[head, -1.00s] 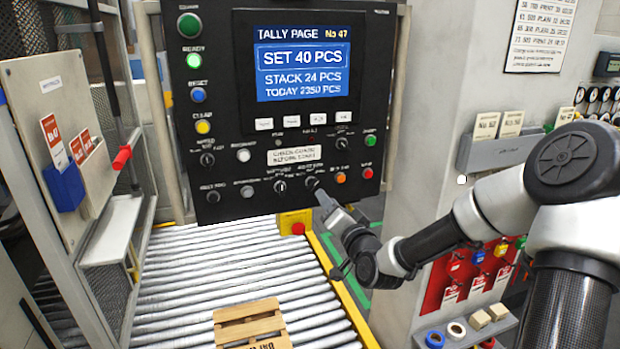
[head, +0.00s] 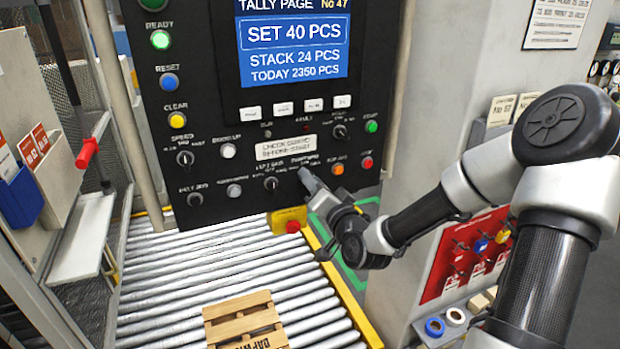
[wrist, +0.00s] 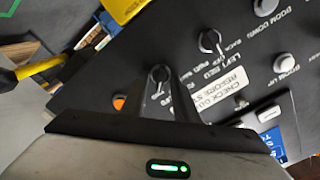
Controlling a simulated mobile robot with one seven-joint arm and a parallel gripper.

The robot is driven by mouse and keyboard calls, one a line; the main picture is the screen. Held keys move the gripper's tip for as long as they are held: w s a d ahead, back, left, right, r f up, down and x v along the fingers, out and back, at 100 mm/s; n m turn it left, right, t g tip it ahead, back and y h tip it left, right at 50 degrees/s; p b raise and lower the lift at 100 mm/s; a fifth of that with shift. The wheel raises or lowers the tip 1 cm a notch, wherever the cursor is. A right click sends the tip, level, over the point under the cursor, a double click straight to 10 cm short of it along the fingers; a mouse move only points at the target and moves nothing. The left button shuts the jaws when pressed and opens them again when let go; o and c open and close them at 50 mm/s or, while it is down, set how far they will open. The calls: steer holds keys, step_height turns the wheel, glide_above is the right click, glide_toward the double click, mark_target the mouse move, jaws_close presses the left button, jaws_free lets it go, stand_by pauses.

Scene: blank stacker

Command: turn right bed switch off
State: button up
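The right bed switch is a small black rotary knob with a pale pointer line, low on the black control panel. In the wrist view the switch (wrist: 160,74) lies between the tips of my gripper (wrist: 162,80). In the head view my gripper (head: 306,174) reaches the panel's lower edge from the right and covers the switch. Its finger gap and any contact with the knob are unclear. The left bed switch (head: 271,183), a similar knob, sits just left of it; it also shows in the wrist view (wrist: 209,40), with its label.
An orange button (head: 338,169) and a red button (head: 367,162) sit close right of my gripper. A red stop button on a yellow box (head: 291,222) is just below. A roller conveyor (head: 180,290) with a wooden pallet (head: 245,322) lies underneath.

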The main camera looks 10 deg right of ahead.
jaws_close()
steer(key=shift+n, duration=0.3)
steer(key=n+b, duration=0.8)
steer(key=b, duration=0.1)
steer(key=shift+a+r, duration=0.1)
steer(key=shift+a, duration=0.1)
steer(key=shift+r+n, duration=0.1)
steer(key=shift+n, duration=0.2)
